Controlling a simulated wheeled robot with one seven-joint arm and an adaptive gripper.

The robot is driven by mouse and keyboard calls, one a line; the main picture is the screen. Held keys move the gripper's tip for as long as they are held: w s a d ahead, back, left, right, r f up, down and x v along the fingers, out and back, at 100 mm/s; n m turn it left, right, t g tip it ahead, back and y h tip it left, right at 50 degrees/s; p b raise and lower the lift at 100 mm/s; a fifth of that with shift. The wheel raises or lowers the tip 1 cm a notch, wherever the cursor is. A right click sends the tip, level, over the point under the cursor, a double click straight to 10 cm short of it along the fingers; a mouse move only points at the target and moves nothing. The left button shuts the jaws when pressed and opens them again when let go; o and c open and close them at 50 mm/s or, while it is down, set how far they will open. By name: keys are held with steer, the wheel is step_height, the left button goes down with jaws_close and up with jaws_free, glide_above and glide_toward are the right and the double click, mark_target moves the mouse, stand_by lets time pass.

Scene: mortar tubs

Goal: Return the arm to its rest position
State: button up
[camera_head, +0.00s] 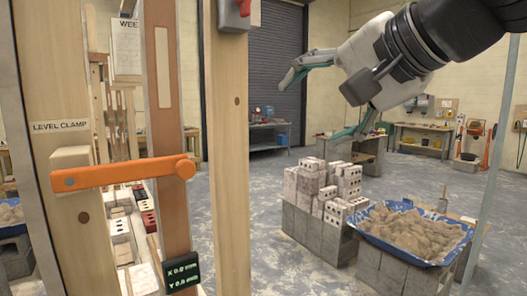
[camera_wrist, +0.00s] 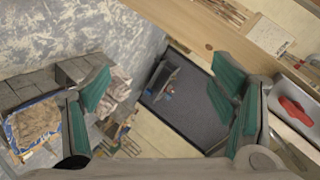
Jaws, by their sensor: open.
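My gripper (camera_head: 322,98) is at the upper right of the head view, raised in the air at the end of my arm. Its green-padded fingers are spread apart with nothing between them. In the wrist view my gripper (camera_wrist: 165,100) also shows open and empty, one finger at each side. The floor and other things in the room lie well beyond the fingers.
A wooden frame with an orange level clamp (camera_head: 125,173) stands close at left, left of my gripper. Stacked bricks (camera_head: 325,190) on grey blocks and a blue tub of sand (camera_head: 415,235) stand below right. Open floor (camera_head: 270,230) lies between.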

steer(key=s+d+f+n+g+h, duration=0.2)
steer(key=s+f, duration=0.3)
steer(key=f, duration=0.4)
steer(key=s+d+f+n+g+h, duration=0.2)
steer(key=s+d+f, duration=0.3)
steer(key=f, duration=0.4)
steer(key=s+d+f+n+g+h, duration=0.2)
steer(key=s+d+f, duration=0.2)
steer(key=f, duration=0.5)
steer(key=shift+s+d+f, duration=0.15)
steer(key=shift+s+d, duration=0.1)
steer(key=shift+s, duration=0.65)
